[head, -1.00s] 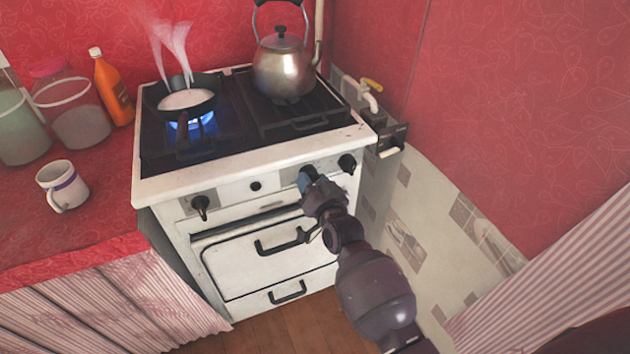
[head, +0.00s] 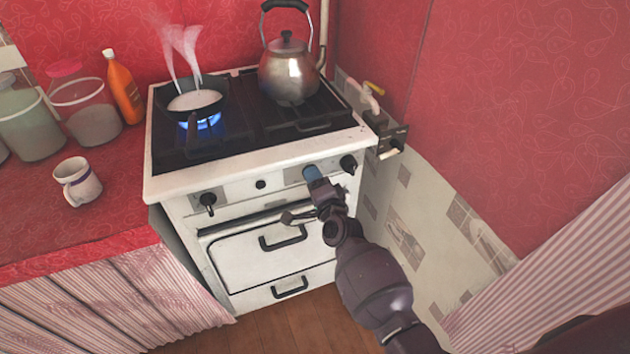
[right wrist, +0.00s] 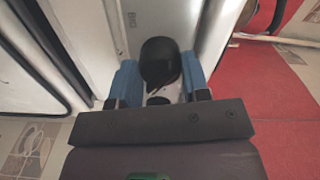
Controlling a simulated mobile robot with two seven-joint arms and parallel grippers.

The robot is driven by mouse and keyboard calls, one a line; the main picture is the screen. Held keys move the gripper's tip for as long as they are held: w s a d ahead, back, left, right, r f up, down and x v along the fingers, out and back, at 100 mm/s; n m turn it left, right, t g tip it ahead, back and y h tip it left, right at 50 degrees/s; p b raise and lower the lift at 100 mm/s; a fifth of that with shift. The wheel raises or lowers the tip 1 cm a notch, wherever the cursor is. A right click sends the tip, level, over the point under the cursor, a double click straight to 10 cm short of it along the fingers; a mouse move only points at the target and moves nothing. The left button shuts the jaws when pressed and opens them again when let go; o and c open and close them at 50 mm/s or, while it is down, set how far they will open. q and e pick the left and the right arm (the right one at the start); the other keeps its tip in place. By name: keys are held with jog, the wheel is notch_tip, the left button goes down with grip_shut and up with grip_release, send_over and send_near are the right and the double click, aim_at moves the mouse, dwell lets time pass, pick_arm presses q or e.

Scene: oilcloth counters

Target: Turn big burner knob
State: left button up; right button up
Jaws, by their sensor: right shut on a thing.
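The white stove (head: 180,184) has a front panel with black knobs. My right gripper (head: 313,175) is at this panel, its blue fingertips against the right part. In the right wrist view the blue fingers (right wrist: 160,80) stand on both sides of a black knob (right wrist: 160,60) and are shut on it. The word BIG is printed on the panel beside this knob. In the head view the gripper hides the held knob. Another knob (head: 348,163) is just to its right, and one more (head: 208,200) is at the panel's left. My left gripper is not in view.
A pan (head: 194,100) steams over a lit blue flame on the left burner. A kettle (head: 288,75) stands at the back right. Below the panel are the oven door handle (head: 283,238) and a drawer handle (head: 290,288).

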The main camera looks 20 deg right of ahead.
jog(key=shift+m, duration=1.1)
jog(key=o, duration=0.9)
jog(key=shift+s, duration=0.15)
jog(key=s, duration=0.5)
jog(key=s+p, duration=0.1)
jog(key=s, duration=0.4)
jog(key=shift+s+d, duration=0.2)
jog(key=shift+s, duration=0.1)
